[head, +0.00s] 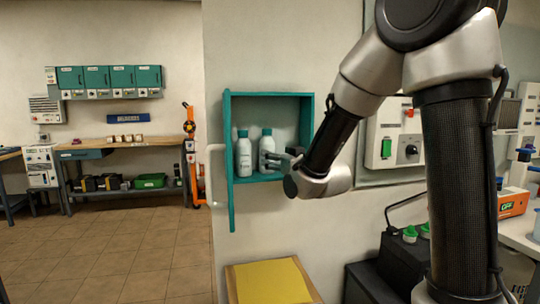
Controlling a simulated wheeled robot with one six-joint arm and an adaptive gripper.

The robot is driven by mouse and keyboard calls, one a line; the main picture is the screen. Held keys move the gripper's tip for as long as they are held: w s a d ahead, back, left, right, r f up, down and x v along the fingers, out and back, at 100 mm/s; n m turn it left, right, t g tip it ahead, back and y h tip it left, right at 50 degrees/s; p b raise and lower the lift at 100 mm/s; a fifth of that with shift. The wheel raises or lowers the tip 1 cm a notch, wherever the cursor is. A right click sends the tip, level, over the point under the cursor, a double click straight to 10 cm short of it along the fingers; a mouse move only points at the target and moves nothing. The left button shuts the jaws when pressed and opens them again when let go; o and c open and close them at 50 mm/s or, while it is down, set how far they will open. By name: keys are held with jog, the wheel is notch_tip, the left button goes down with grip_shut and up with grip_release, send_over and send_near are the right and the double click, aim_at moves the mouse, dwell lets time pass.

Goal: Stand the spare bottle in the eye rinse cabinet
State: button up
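The eye rinse cabinet (275,94) is a teal open-fronted box on the wall, with a teal panel hanging down along its left edge. Two white bottles with teal caps stand upright in it side by side, the left bottle (244,158) and the right bottle (266,146). My gripper (274,160) reaches into the cabinet from the right, its dark fingers at the right bottle's lower right side. Whether the fingers close on that bottle or stand open around it is too small to tell. Both bottles appear at about shelf height.
A white handle-like rail (212,172) is just left of the cabinet. A yellow-topped stand (270,281) is below it. A grey control box (394,135) hangs on the wall to the right, behind my arm. A workbench (118,145) stands far left, with open floor before it.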

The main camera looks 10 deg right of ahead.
jog(key=s+d+f+m+g+h, duration=0.1)
jog(key=s+d+g, duration=0.3)
jog(key=s, duration=0.8)
jog(key=s+d+f+m+g+h, duration=0.1)
jog(key=s+d+f+g, duration=0.2)
jog(key=s, duration=0.9)
jog(key=s+d+f+g+h, duration=0.2)
jog(key=s+d+g, duration=0.4)
jog(key=s, duration=0.6)
jog(key=shift+s+m, duration=0.4)
jog(key=shift+f, duration=0.1)
